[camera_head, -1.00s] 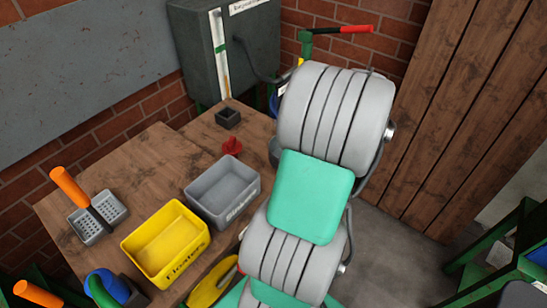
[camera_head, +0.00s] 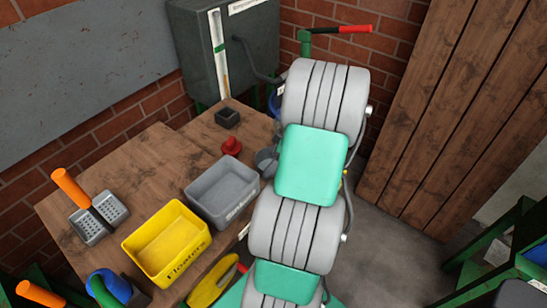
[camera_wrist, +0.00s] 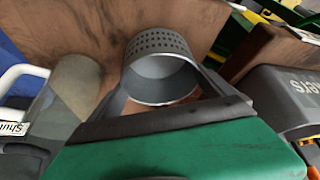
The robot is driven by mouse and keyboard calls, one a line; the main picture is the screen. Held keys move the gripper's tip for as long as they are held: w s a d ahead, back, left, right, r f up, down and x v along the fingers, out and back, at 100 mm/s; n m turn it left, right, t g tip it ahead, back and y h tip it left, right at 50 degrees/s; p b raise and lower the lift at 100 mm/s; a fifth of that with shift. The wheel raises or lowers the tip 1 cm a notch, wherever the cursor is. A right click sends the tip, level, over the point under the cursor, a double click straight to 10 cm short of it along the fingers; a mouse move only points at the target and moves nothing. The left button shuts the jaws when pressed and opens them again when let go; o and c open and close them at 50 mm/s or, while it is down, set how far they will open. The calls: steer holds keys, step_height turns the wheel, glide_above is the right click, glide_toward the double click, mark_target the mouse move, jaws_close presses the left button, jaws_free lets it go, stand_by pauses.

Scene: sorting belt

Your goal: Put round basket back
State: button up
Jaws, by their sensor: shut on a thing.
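The round basket (camera_wrist: 160,48) is a grey cylinder with a perforated wall, seen in the wrist view with its opening toward the camera. My gripper (camera_wrist: 163,84) is shut on it, with a dark finger along each side. A wooden surface shows behind the basket; I cannot tell whether they touch. In the head view my gripper is hidden by my arm. A grey round thing (camera_head: 265,162) shows there at the table's right edge, partly covered by my arm; I cannot tell whether it is the basket.
The wooden table (camera_head: 150,165) carries a grey bin (camera_head: 222,190), a yellow bin (camera_head: 166,242), a perforated tool with an orange handle (camera_head: 98,218), a red piece (camera_head: 231,145) and a dark square holder (camera_head: 228,117). The table's far left part is clear. A grey cabinet (camera_head: 225,45) stands behind.

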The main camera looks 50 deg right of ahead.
steer(key=o, duration=1.6)
steer(key=shift+c, duration=0.2)
steer(key=shift+d+r+p, duration=0.1)
steer(key=shift+r+p, duration=0.2)
steer(key=v, duration=1.2)
steer(key=w+a+r+m+g, duration=0.1)
steer(key=w+a, duration=0.3)
steer(key=a, duration=0.6)
steer(key=w+a+r+m+g, duration=0.1)
steer(key=w+a+r, duration=0.15)
steer(key=a, duration=0.75)
steer(key=s+a+m+h, duration=0.1)
steer(key=s+a, duration=0.2)
steer(key=a, duration=0.5)
steer(key=s+a+f+m+h, duration=0.1)
steer(key=s+a+m, duration=0.1)
steer(key=a, duration=0.5)
steer(key=shift+s+a+f+b, duration=0.25)
steer(key=shift+s+a+b, duration=0.1)
